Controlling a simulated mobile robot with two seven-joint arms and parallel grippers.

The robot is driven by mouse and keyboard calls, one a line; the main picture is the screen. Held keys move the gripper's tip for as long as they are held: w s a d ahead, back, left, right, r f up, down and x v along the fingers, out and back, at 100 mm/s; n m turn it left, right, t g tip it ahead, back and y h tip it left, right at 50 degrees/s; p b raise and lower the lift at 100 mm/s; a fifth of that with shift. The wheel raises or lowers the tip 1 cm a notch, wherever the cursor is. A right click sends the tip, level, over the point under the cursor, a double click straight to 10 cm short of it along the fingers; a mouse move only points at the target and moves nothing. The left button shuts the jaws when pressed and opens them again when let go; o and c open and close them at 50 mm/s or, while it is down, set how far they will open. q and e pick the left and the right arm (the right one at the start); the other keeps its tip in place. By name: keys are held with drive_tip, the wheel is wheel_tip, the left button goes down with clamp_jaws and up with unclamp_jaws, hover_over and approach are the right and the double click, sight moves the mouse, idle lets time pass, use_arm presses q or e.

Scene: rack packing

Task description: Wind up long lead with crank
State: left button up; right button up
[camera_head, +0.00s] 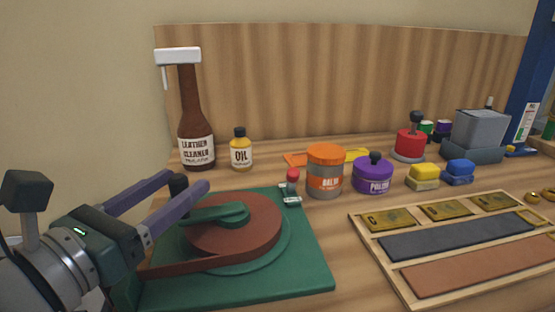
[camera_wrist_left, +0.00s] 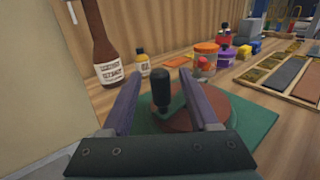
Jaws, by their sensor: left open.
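A brown lead (camera_head: 234,228) lies coiled on a round winder on a green base (camera_head: 311,272). A flat brown strip of it (camera_head: 180,268) runs off toward the left edge of the base. A green crank arm (camera_head: 212,214) lies over the coil, with a dark upright knob (camera_head: 178,186) at its left end. My left gripper (camera_head: 192,188) is open, its purple fingers reaching toward the knob. In the left wrist view the knob (camera_wrist_left: 160,88) stands between the two fingers, with gaps on both sides. My right gripper is not in view.
A red-topped clip (camera_head: 292,184) sits at the base's back corner. Behind stand a cleaner bottle (camera_head: 197,130), an oil bottle (camera_head: 241,152), a balm jar (camera_head: 325,172) and a polish jar (camera_head: 372,174). A wooden tray (camera_head: 394,278) with strips and buckles lies right.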

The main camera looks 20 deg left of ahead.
use_arm(q)
drive_tip(key=shift+w+d, duration=0.15)
drive_tip(key=shift+w, duration=2.05)
drive_tip(key=shift+c, duration=0.3)
clamp_jaws()
